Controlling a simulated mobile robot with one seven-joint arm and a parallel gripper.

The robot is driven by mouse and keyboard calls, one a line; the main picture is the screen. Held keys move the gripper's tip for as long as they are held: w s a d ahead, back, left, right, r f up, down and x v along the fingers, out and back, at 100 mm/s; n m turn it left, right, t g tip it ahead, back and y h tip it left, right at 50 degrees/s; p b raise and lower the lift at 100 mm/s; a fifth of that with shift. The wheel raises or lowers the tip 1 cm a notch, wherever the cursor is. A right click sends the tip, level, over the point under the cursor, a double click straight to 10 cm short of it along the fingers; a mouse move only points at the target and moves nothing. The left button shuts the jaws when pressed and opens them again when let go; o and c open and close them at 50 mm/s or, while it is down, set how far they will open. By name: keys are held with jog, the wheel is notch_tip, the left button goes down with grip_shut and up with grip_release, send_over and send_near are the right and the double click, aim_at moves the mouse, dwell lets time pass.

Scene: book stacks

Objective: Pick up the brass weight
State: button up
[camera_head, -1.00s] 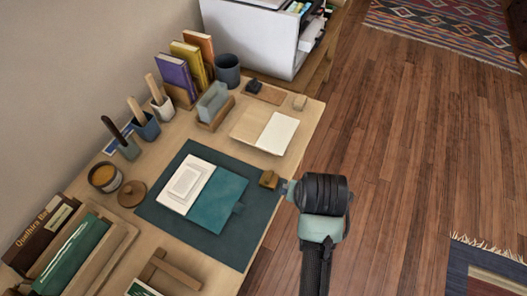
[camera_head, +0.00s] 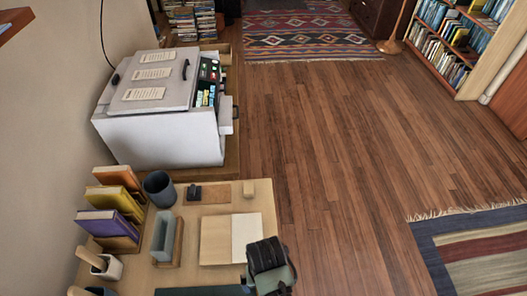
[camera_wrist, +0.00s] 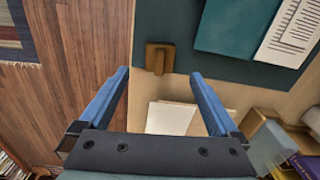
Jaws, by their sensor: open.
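The brass weight (camera_wrist: 158,58) is a small brownish-gold block with a raised part, at the top centre of the wrist view. It sits at the edge of the dark teal mat (camera_wrist: 180,22) on the desk. My gripper (camera_wrist: 160,73) is open and empty, with a blue finger on each side. The weight appears between and just beyond the fingertips, and I see no contact. In the head view only my dark wrist shows at the bottom; the fingers and the weight are not visible there.
An open book (camera_head: 231,238) lies on the desk (camera_head: 262,198) near my wrist. A grey cup (camera_head: 159,188), upright books (camera_head: 112,225) and a grey block in a wooden holder (camera_head: 163,237) stand left. A large white machine (camera_head: 160,130) is behind. Wooden floor (camera_head: 340,150) is open at right.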

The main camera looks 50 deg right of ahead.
jog(key=shift+f, duration=3.65)
grip_shut()
jog(key=shift+r, duration=0.1)
